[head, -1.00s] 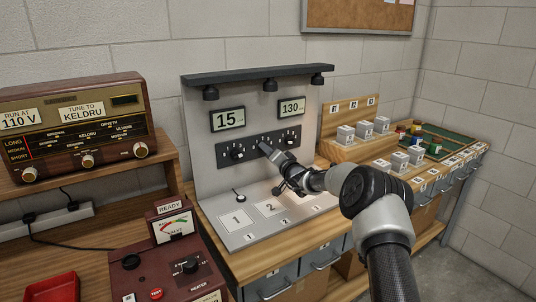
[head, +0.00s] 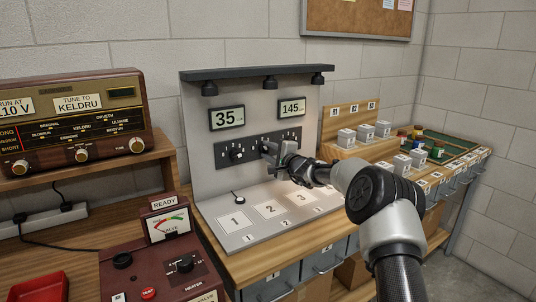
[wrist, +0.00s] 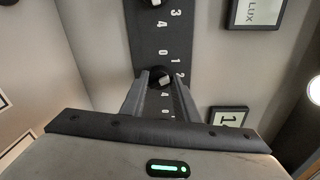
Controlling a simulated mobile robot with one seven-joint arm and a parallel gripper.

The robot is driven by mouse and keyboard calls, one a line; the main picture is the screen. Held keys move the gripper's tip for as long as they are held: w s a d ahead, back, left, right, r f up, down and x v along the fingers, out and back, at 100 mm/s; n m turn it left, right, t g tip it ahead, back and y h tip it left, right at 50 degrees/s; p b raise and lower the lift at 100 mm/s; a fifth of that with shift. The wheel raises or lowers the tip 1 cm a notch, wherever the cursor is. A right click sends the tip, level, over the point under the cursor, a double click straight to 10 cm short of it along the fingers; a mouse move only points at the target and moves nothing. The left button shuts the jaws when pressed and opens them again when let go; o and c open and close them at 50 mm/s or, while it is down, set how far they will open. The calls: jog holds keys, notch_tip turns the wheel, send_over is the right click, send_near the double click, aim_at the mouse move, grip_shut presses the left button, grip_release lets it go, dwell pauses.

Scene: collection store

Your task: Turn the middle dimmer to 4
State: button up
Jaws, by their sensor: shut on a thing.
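The dark dimmer panel (head: 222,156) is on the upright grey board, with knobs in a row. The left dimmer knob (head: 236,155) is clear of my gripper. My gripper (head: 272,150) is shut on the middle dimmer knob, which it mostly hides in the head view. In the wrist view my fingertips (wrist: 158,82) sit on either side of the middle knob (wrist: 161,75). Scale numbers such as 2 and 4 show beside it, but its pointer setting cannot be read. The left display (head: 227,118) reads 35 and the right display (head: 291,107) reads 145.
A shelf with lamps (head: 258,73) overhangs the board. White blocks (head: 365,131) stand on the right, a radio (head: 75,125) and a red valve tester (head: 160,265) on the left.

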jog(key=m+p, duration=0.1)
jog(key=m, duration=0.1)
jog(key=m+p, duration=0.1)
jog(key=m, duration=0.2)
jog(key=shift+d+r, duration=0.15)
jog(key=shift+r, duration=0.05)
jog(key=m+y+p, duration=0.1)
jog(key=m+p, duration=0.2)
jog(key=m, duration=0.1)
jog(key=m+g+p, duration=0.1)
jog(key=m+p, duration=0.2)
jog(key=m, duration=0.2)
jog(key=shift+w+d+f+y, duration=0.15)
jog(key=shift+y, duration=0.25)
jog(key=m+p, duration=0.1)
jog(key=m, duration=0.3)
jog(key=shift+f+m, duration=0.1)
jog(key=shift+m, duration=0.2)
jog(key=o, duration=1)
jog(key=shift+o, duration=0.2)
